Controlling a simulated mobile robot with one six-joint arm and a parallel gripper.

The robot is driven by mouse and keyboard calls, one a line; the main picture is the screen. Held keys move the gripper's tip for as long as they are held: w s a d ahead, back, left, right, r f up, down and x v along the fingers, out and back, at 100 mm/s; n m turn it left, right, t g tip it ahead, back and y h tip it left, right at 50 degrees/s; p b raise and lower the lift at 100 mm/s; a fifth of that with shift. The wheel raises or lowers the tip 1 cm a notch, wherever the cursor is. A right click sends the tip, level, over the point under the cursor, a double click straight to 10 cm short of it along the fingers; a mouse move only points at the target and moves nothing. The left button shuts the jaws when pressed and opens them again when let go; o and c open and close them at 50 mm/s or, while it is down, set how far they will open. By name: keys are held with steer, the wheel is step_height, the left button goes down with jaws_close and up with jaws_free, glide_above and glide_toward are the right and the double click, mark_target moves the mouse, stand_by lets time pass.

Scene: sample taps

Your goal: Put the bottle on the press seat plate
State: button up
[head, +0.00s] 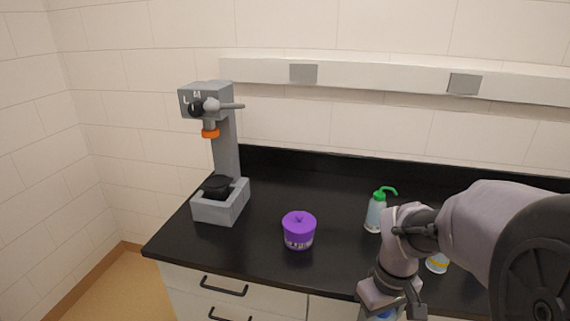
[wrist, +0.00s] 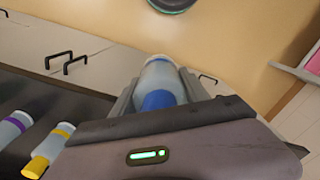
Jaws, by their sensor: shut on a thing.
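My gripper (wrist: 160,95) is shut on a pale bottle with a blue band or cap (wrist: 158,80), seen between the fingers in the wrist view. In the head view my gripper (head: 390,304) is at the counter's front edge, right of centre, and only a bit of blue shows under it. The grey press (head: 226,145) stands at the left end of the counter, well left of my gripper. Its dark round seat plate (head: 217,184) sits in the box-shaped base, below an orange-tipped head. Nothing is seen standing on the plate.
A green-topped wash bottle (head: 376,214) and a yellow-banded bottle (head: 437,264) are near my arm. A purple-banded bottle (wrist: 14,127) shows in the wrist view. The black counter (head: 265,190) is clear behind the jar.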

steer(key=w+a+f+m, duration=0.3)
steer(key=w+a, duration=0.1)
steer(key=w, duration=0.4)
steer(key=s+f, duration=0.3)
steer(key=f, duration=0.2)
steer(key=shift+s+a+m, duration=0.35)
steer(key=shift+m, duration=0.05)
